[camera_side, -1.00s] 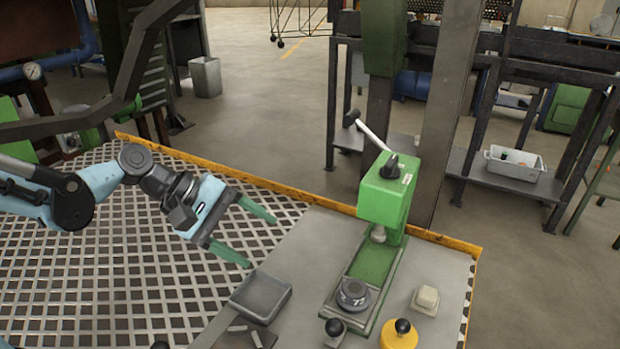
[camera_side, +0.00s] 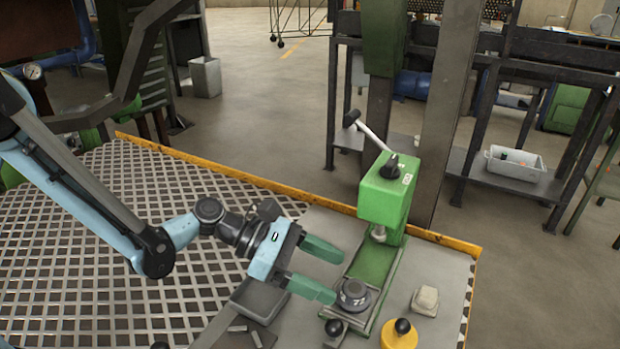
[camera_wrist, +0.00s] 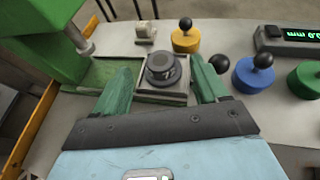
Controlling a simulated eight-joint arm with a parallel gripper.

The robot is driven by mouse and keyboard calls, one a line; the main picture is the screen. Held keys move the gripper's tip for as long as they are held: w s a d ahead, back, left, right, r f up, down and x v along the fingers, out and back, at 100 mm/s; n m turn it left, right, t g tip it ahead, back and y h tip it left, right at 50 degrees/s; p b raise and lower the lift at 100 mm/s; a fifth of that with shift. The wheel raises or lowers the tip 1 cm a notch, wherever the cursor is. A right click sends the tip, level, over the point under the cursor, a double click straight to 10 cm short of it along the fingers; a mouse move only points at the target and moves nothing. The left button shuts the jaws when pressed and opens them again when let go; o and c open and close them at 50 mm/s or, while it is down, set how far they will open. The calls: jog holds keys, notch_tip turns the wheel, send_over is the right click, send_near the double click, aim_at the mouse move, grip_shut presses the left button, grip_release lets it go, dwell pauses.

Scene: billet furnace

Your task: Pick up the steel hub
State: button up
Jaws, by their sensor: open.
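The steel hub (camera_side: 352,295) is a dark grey round piece with a stepped top. It sits on the front end of the green press's base, and it also shows in the wrist view (camera_wrist: 163,69). My gripper (camera_side: 338,275) is open, its two green fingers pointing toward the hub. In the wrist view the gripper (camera_wrist: 163,82) has one finger on each side of the hub's line, with the hub between or just beyond the tips. I cannot tell the exact height of the fingers over it. Nothing is held.
The green press (camera_side: 386,200) with its lever stands just behind the hub. A grey tray (camera_side: 240,312) lies left. A pale block (camera_side: 425,300) and a yellow knobbed piece (camera_side: 398,338) stand right. Blue (camera_wrist: 252,77) and green (camera_wrist: 305,80) knobbed pieces and a digital readout (camera_wrist: 290,41) lie further along.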

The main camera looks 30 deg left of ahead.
aim_at(366, 290)
jog(key=shift+x, duration=2.9)
jog(key=shift+c, duration=0.5)
grip_shut()
